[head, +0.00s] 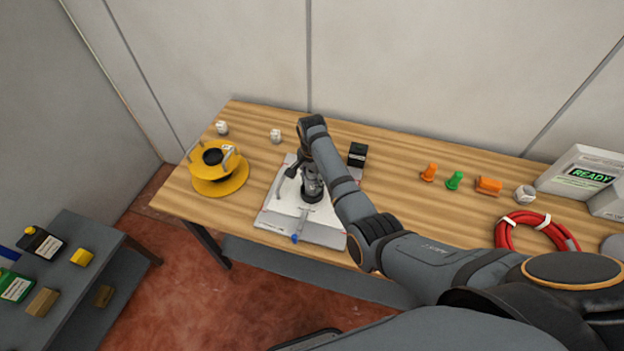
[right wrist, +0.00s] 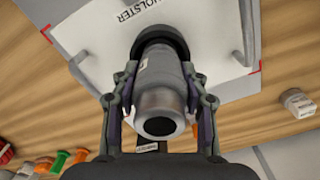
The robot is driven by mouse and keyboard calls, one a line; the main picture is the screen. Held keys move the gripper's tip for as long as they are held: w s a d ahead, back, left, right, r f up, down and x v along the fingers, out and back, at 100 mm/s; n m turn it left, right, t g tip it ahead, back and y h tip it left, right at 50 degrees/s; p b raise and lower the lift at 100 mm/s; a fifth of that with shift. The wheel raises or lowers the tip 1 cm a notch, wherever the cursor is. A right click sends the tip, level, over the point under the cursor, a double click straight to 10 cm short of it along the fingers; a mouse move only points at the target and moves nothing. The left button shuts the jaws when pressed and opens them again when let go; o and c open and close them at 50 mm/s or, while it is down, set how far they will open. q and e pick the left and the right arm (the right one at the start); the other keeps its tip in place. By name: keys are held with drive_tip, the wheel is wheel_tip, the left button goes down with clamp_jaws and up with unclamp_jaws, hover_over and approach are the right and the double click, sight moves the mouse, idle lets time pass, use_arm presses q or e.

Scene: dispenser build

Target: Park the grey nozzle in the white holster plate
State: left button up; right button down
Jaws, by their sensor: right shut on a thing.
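The grey nozzle (right wrist: 160,88) is a metal cylinder with a dark opening at its near end and a wide black ring at its far end. My right gripper (head: 311,176) is shut on it, with a finger on each side in the right wrist view. The white holster plate (head: 272,216) lies on the table under the nozzle, and its printed label shows in the right wrist view (right wrist: 95,38). In the head view the nozzle (head: 313,193) is over the plate. I cannot tell whether its far end is seated or just above. My left gripper is not in view.
Grey bar handles (right wrist: 242,30) stand on the plate's sides. A yellow spool stand (head: 220,182) is to the left, a black box (head: 357,155) just right of the plate. Orange and green pieces (head: 454,180) and a red hose coil (head: 505,236) lie farther right.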

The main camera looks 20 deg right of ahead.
drive_tip(key=shift+w+f, duration=0.1)
drive_tip(key=shift+f, duration=0.15)
drive_tip(key=c, duration=1.1)
unclamp_jaws()
drive_tip(key=shift+o, duration=0.6)
wheel_tip(320, 180, up, 9)
drive_tip(key=p, duration=0.9)
drive_tip(key=shift+r+p, duration=1)
drive_tip(key=shift+p, duration=0.2)
drive_tip(key=shift+s+f, duration=0.1)
drive_tip(key=shift+s, duration=0.1)
